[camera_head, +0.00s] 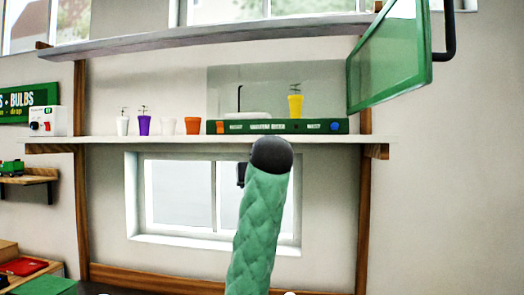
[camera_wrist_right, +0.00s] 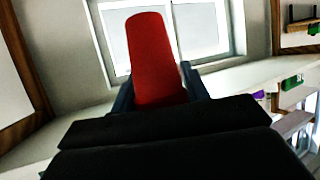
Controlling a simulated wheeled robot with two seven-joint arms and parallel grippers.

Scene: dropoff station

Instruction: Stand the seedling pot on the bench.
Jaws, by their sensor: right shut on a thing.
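In the right wrist view a red tapered thing (camera_wrist_right: 155,60), shaped like a pot, sits between the dark fingers of my right gripper (camera_wrist_right: 158,92), which is shut on it. No seedling shows on it. In the head view an arm of mine in a green quilted sleeve rises in front of the window and hides what is behind it; the held thing is not visible there. Pots with sprouts stand on the long white shelf: a white one (camera_head: 122,126) and a purple one (camera_head: 144,126). A yellow sprouted pot (camera_head: 295,106) stands on a green-fronted unit (camera_head: 225,127). My left gripper is not in view.
A plain white pot (camera_head: 168,126) and an orange pot (camera_head: 193,126) stand left of the unit on the white shelf (camera_head: 110,139). A green-framed panel (camera_head: 390,55) hangs at upper right. An upper shelf (camera_head: 200,40) runs above. The shelf right of the unit is narrow.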

